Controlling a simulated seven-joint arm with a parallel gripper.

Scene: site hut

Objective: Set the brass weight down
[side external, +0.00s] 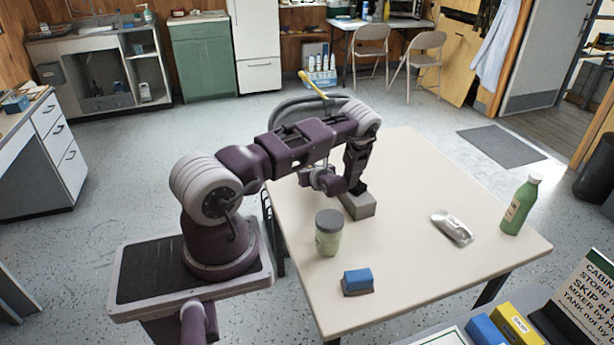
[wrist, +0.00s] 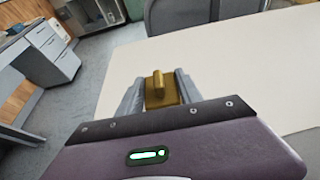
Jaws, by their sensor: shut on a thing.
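The brass weight (wrist: 158,88) is a yellow-brown block with a rounded knob on top. In the wrist view it sits between the two grey fingers of my gripper (wrist: 160,93), which is shut on it. In the side view my gripper (side external: 357,203) points down, low over the left part of the pale table (side external: 410,170). A grey blocky shape shows at its end, and the weight is hidden there. I cannot tell whether the weight's underside touches the table.
A jar with a grey lid (side external: 328,232) and a blue-topped block (side external: 357,282) stand nearer the camera. The table's far half is clear.

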